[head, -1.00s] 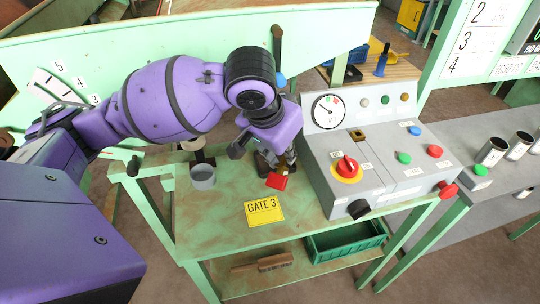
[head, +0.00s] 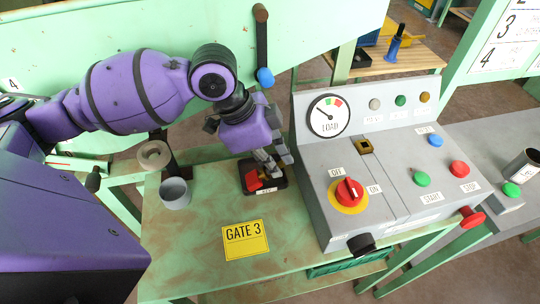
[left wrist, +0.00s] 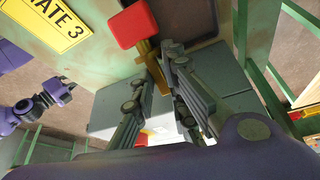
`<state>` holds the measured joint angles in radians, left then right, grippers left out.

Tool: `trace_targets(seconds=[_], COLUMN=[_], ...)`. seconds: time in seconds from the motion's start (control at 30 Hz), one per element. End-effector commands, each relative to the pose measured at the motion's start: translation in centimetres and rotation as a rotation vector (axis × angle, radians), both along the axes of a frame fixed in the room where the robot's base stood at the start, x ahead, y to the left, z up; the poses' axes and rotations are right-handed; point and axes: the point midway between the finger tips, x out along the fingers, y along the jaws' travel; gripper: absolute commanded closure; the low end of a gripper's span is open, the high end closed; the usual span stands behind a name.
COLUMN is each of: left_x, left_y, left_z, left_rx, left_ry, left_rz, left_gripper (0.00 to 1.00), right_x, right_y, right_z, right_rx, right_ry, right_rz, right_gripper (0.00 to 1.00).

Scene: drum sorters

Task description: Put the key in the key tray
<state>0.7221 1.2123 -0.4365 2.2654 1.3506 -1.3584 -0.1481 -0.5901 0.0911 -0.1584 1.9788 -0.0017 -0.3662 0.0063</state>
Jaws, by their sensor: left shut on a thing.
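The key has a red head (head: 253,182) and a brass shaft, which shows in the left wrist view (left wrist: 148,52). My left gripper (head: 264,165) is shut on the shaft, pointing down. The left wrist view shows part of the dark tray (left wrist: 192,20) beside the key. The fingers hide some of the tray.
The grey control box (head: 318,215) with a red knob stands close right of the tray. A grey cup (head: 175,194) stands to the left. A yellow GATE 3 label (head: 245,240) lies in front. A blue-tipped lever (head: 263,50) hangs behind.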

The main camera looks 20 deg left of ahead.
Motion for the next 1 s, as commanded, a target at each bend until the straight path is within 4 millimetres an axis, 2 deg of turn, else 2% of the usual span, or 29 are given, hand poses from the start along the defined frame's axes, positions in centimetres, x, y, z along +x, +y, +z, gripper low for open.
trace_targets(seconds=[0.13,0.4,0.8,0.83,0.93,1.0], left_x=[0.9,3.0,3.1,3.1,3.1,3.1], left_y=[0.6,2.3,2.4,2.4,2.4,2.4], left_z=[-0.5,-2.6,-3.0,-3.0,-3.0,-3.0], left_rx=[0.001,0.001,0.000,0.000,0.000,0.000], left_ry=[0.001,0.000,-0.001,-0.001,-0.001,-0.001], left_rz=[0.002,0.002,0.000,0.000,0.000,0.000], left_gripper=[1.00,1.00,1.00,0.84,0.71,0.68], right_x=[1.1,0.8,0.5,0.5,0.4,0.4], right_y=[0.4,0.9,0.7,0.6,0.6,0.6], right_z=[0.4,0.0,0.0,0.0,-0.1,-0.1], right_rx=[0.006,0.016,0.012,0.011,0.010,0.009], right_ry=[-0.020,-0.012,-0.006,-0.006,-0.005,-0.005], right_rz=[0.004,-0.009,-0.006,-0.005,-0.003,-0.003], right_gripper=[1.00,1.00,1.00,1.00,1.00,1.00])
